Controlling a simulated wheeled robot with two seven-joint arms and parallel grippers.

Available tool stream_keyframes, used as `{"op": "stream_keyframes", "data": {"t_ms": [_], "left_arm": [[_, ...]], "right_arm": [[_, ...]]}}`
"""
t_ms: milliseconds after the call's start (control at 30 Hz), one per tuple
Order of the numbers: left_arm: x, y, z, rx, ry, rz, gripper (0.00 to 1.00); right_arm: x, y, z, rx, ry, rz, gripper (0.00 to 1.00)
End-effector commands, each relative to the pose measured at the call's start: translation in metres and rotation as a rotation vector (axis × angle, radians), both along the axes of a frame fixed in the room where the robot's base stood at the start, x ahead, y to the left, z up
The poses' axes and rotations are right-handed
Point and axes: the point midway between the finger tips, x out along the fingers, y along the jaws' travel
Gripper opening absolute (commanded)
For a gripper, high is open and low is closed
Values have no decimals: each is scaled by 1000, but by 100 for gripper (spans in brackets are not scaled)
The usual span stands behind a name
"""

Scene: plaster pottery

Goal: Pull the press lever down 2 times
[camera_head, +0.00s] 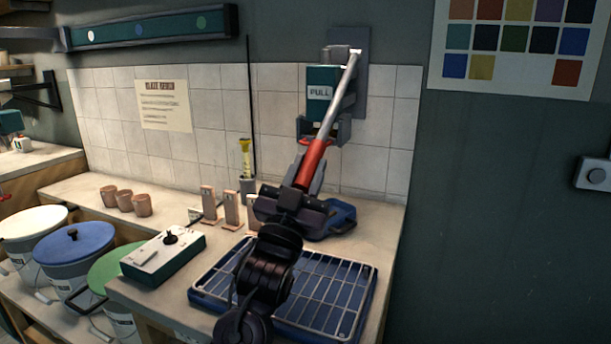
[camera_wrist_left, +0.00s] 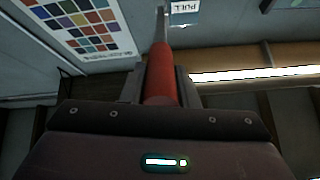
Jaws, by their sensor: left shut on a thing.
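The press lever is a metal bar with a red grip (camera_head: 311,164), slanting down and left from the wall-mounted press (camera_head: 322,92). The press has a teal body with a "PULL" label. My left gripper (camera_head: 305,176) is shut on the red grip near the lever's lower end. In the left wrist view the red grip (camera_wrist_left: 161,78) runs between my two fingers, and the metal bar goes on above it. The PULL label (camera_wrist_left: 185,7) shows at the top there. The lower end of the grip is hidden by my gripper. My right gripper is not in view.
A blue tray with a wire rack (camera_head: 350,300) lies under my arm. A control box (camera_head: 163,256), small clay cups (camera_head: 124,200) and several upright wooden pieces stand on the counter. Lidded buckets (camera_head: 75,250) stand at the left. A colour chart (camera_head: 518,40) hangs at the right.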

Motion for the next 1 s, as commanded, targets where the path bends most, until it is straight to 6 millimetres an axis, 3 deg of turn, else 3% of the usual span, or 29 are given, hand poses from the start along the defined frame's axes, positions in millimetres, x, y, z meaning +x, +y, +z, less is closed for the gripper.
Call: {"op": "stream_keyframes", "data": {"t_ms": [33, 500, 533, 667, 1000], "left_arm": [[3, -2, -10, 6, 14, -2, 0], [3, -3, -9, 4, 8, -2, 0], [3, -3, -9, 4, 8, -2, 30], [3, -2, -7, 2, 4, -1, 47], [0, 0, -7, 0, -2, 0, 49]], "right_arm": [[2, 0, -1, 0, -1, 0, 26], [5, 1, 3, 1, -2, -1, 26], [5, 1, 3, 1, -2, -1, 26], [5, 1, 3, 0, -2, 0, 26], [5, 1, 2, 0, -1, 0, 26]]}}
